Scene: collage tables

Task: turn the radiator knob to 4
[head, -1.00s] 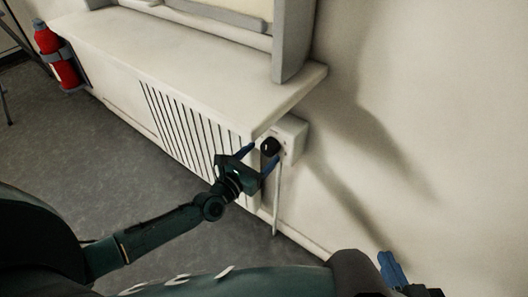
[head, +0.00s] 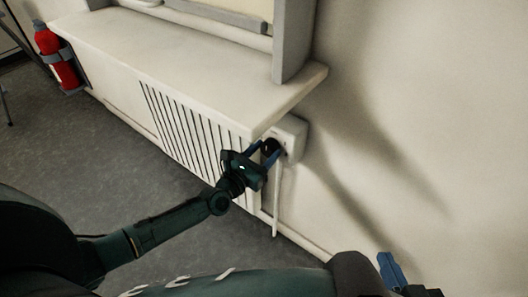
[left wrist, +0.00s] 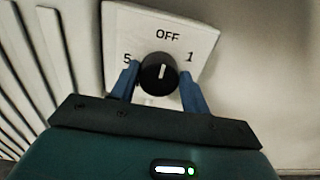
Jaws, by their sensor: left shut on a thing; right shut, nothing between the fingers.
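The radiator knob (head: 271,146) is small, round and black, on a white plate (head: 292,138) at the right end of the radiator. In the left wrist view the knob (left wrist: 158,76) has a white mark pointing up toward OFF. The labels 5 and 1 show at its left and right; the lower part of the dial is hidden by my gripper. My left gripper (head: 268,152) is shut on the knob, one blue finger on each side. My right gripper (head: 391,269) is shut and empty at the bottom right, well away from the knob.
The white radiator cover (head: 190,120) with dark slots runs left of the knob, under a wide sill (head: 190,60) that overhangs close above. A thin white pipe (head: 277,205) drops below the plate. A red fire extinguisher (head: 56,58) stands far left. The grey floor is clear.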

